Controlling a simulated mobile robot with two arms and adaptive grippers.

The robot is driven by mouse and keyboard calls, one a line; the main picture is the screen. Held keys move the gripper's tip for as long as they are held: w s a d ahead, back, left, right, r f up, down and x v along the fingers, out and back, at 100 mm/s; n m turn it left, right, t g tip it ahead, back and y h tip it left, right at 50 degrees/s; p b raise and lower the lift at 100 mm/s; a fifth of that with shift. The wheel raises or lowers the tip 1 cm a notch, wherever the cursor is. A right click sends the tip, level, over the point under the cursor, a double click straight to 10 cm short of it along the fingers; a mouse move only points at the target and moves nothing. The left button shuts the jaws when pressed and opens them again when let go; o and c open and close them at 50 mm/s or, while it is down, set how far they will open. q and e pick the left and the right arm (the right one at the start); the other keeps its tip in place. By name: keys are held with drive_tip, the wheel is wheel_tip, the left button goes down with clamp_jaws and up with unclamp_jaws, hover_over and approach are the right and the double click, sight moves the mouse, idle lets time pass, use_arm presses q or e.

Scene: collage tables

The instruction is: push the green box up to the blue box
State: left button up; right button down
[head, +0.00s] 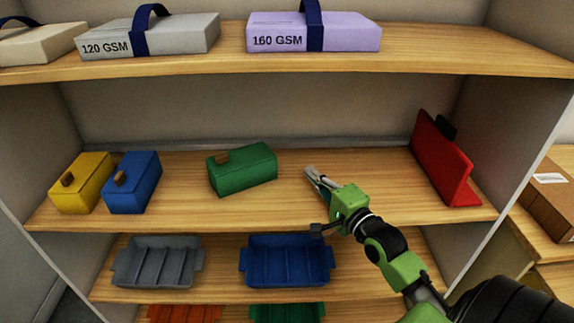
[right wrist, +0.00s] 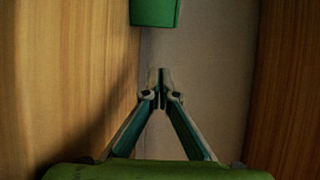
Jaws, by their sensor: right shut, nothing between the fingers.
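The green box (head: 242,168) sits slightly turned on the middle shelf, with a brown knob on its left part. The blue box (head: 132,182) stands to its left, with a clear gap of bare shelf between them. My right gripper (head: 309,172) is shut and empty, just to the right of the green box and apart from it. In the right wrist view the shut fingertips (right wrist: 160,72) point toward the green box (right wrist: 154,12), which shows at the top edge. My left gripper is not in view.
A yellow box (head: 82,183) stands close to the left of the blue box. A red bookend-like piece (head: 440,160) stands at the shelf's right end. The shelf above holds paper packs (head: 314,32); grey (head: 158,262) and blue (head: 287,260) trays sit below.

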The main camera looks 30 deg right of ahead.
drive_tip(key=w, duration=0.6)
drive_tip(key=shift+r, duration=0.1)
drive_tip(key=shift+w+a+p, duration=0.25)
drive_tip(key=shift+a+p, duration=0.35)
drive_tip(key=shift+a, duration=0.6)
drive_tip(key=shift+w+a, duration=0.1)
drive_tip(key=shift+a, duration=0.5)
